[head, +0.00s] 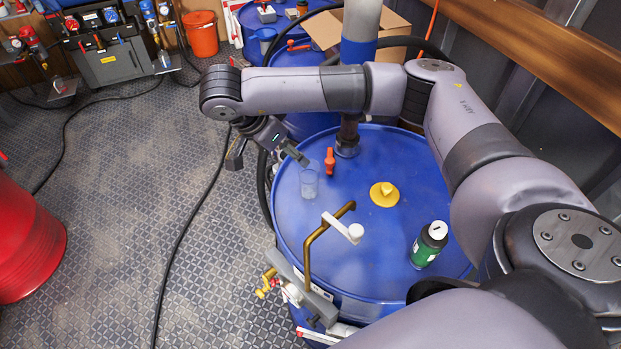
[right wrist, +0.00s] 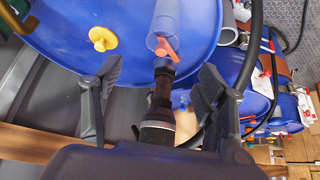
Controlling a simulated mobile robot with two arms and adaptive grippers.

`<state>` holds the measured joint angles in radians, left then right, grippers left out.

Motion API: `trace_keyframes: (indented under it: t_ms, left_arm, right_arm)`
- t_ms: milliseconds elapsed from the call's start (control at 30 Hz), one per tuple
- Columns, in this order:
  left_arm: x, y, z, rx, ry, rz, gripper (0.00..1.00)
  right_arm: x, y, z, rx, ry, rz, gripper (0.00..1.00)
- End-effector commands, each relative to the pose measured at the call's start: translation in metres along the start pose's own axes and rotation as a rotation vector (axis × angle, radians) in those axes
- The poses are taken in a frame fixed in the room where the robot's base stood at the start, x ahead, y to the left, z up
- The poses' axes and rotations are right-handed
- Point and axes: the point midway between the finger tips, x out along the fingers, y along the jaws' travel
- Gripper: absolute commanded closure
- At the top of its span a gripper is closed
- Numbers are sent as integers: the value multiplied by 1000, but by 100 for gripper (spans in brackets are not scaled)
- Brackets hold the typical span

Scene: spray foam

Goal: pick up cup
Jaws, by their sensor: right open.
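The cup (head: 309,183) is a small, clear, bluish cup standing upright on the blue drum lid (head: 345,255), near its left edge. My right gripper (head: 268,162) reaches in from above and left of the cup in the head view. One finger is close to the cup's rim; whether they touch is hard to tell. In the right wrist view its two fingers (right wrist: 158,85) are spread wide with nothing held between them. My left gripper is not in view.
On the lid are an orange-handled valve (head: 330,162), a yellow cap (head: 384,194), a brass pipe with white knob (head: 328,238) and a green-black bottle (head: 429,244). A blue-banded pipe (head: 358,50) rises behind. A red drum (head: 25,240) stands left; the floor between is mostly clear.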

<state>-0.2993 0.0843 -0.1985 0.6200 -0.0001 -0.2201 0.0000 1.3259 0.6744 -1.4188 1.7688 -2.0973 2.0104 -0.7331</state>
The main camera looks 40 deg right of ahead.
Motion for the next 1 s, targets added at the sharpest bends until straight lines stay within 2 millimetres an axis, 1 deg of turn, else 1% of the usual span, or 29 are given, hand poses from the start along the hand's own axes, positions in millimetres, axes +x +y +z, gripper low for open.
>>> trace_keyframes:
  t_ms: [33,300,400,567,667,833,900,1000]
  left_arm:
    - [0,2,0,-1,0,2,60]
    - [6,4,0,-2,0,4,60]
    - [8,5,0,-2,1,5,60]
    - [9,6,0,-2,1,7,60]
    - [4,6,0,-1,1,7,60]
    - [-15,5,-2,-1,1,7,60]
    - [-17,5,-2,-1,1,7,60]
    - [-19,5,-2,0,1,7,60]
  right_arm:
    - [12,2,1,0,-2,8,34]
    - [59,2,2,0,-2,6,34]
    - [72,1,2,1,-2,3,34]
    - [82,0,0,1,0,1,34]
    - [86,0,-2,1,1,3,34]
    - [109,-3,-3,0,1,6,34]
    - [121,-3,-2,1,1,5,34]
    - [130,-3,-1,0,0,3,34]
